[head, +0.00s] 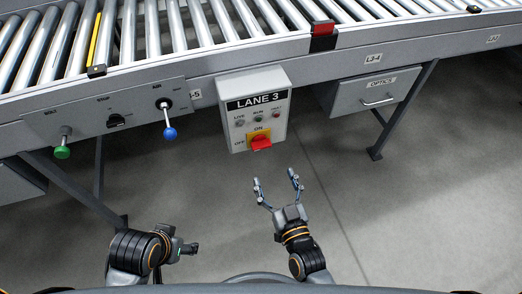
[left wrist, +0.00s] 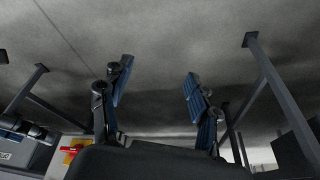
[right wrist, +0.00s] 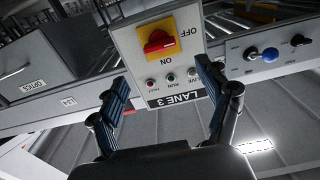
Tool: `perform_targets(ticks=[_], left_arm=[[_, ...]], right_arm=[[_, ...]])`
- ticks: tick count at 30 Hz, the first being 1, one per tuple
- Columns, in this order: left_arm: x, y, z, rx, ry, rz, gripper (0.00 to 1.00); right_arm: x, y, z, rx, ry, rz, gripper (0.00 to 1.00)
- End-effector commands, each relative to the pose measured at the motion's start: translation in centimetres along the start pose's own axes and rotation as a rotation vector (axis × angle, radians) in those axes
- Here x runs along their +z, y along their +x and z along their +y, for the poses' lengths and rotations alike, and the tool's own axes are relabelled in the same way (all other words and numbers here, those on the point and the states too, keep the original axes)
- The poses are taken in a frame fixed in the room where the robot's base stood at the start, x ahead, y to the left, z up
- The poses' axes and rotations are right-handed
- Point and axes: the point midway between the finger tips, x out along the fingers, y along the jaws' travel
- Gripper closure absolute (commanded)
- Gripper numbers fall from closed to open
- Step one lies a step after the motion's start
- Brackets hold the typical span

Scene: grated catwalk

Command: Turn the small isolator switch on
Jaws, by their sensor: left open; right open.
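The small isolator switch is a red handle (head: 260,142) on a yellow plate, low on the grey LANE 3 box (head: 227,93). ON is printed above the handle and OFF to its left. The handle lies roughly sideways, in line with OFF. The right wrist view shows the red handle (right wrist: 159,42) upside down, beyond the fingertips. My right gripper (head: 275,178) is open and empty, below and in front of the box, apart from the handle. My left gripper (head: 194,248) is lower left, away from the box; the left wrist view shows its fingers (left wrist: 158,82) open and empty.
A roller conveyor (head: 200,25) runs above the box. Left of the box are a blue-tipped lever (head: 169,133), a small black switch (head: 116,121) and a green-knobbed lever (head: 62,151). An OPTICS drawer (head: 370,92) hangs at right. The floor space below the box is clear.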

Motion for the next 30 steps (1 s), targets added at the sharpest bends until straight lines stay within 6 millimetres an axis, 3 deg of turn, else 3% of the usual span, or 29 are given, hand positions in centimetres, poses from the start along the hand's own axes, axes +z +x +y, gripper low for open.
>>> perform_targets(ticks=[3,9,15,28,30], left_arm=[[0.1,-1.4,-0.1,-0.002,-0.001,0.011,0.39],[0.3,-1.0,-0.1,-0.002,-0.001,0.01,0.39],[0.5,-0.5,0.0,-0.002,-0.001,0.01,0.39],[0.5,-0.4,0.0,-0.002,-0.001,0.011,0.39],[0.5,-0.4,0.0,-0.002,-0.001,0.011,0.39]], right_arm=[[0.1,2.8,0.0,0.001,0.001,0.004,0.23],[0.2,6.9,0.1,0.001,0.0,0.001,0.23],[0.2,9.6,0.0,0.0,0.001,-0.001,0.23],[0.1,10.5,0.0,0.0,0.001,-0.003,0.23],[0.1,10.5,0.0,0.0,0.0,-0.003,0.37]])
